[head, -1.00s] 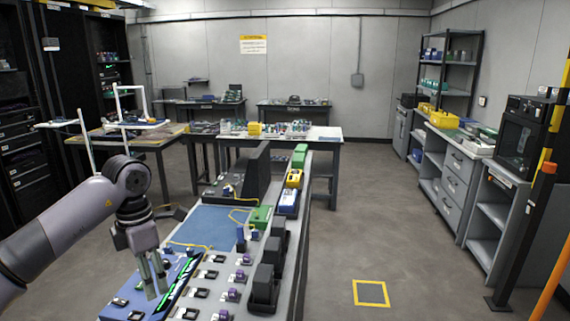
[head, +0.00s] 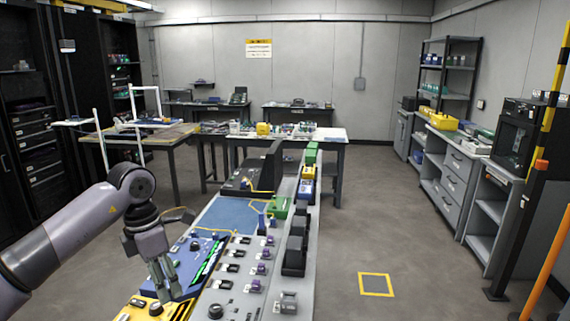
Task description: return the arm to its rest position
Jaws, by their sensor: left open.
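My left arm comes in from the left edge, and its left gripper (head: 166,282) hangs with its fingers pointing down at the near left side of the long workbench (head: 291,297). The fingers are open, and I see nothing held between them. They are over or in front of the blue panel (head: 187,257) with a bright green strip; I cannot tell whether they touch it. My right arm and gripper are not in view.
Rows of small purple and black parts (head: 261,268) and dark blocks (head: 294,256) stand on the bench. A blue mat (head: 230,214) lies farther back. A yellow panel (head: 140,308) shows at the near edge. The floor on the right is clear around a yellow square (head: 376,285).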

